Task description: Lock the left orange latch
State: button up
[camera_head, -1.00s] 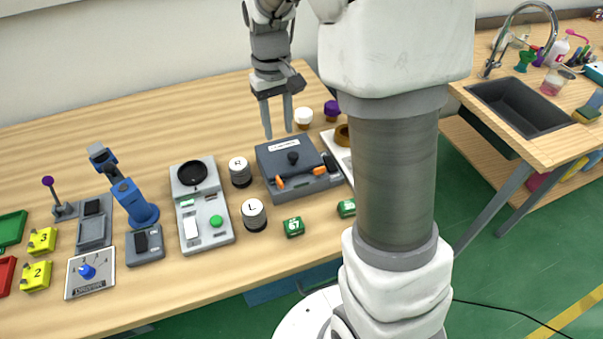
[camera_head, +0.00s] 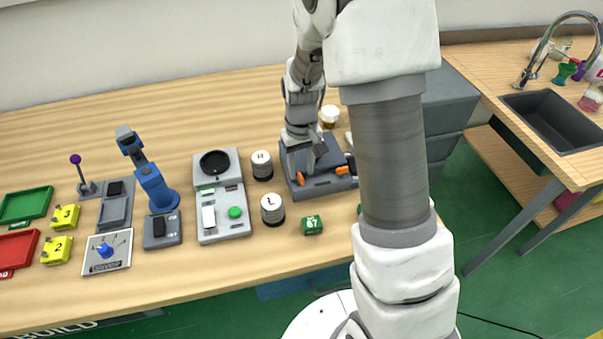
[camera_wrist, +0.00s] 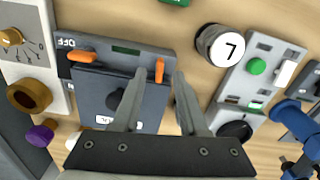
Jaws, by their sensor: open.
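The dark grey box (camera_head: 328,160) stands on the table beneath my gripper, with two orange latches on its front edge. The left orange latch (camera_head: 300,178) appears on the right in the wrist view (camera_wrist: 159,70), pointing across the edge. The other orange latch (camera_head: 342,170) lies along the edge and also shows in the wrist view (camera_wrist: 81,57). My gripper (camera_head: 301,167) is open above the box's left front part. In the wrist view its fingertips (camera_wrist: 160,76) lie on either side of the left latch. Contact cannot be told.
A black knob (camera_wrist: 115,99) sits on the box lid. A green block marked 67 (camera_head: 312,225) lies in front. My arm hides part of the area right of the box.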

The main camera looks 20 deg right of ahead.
aim_at(301, 180)
jog(key=shift+f, duration=1.2)
grip_shut()
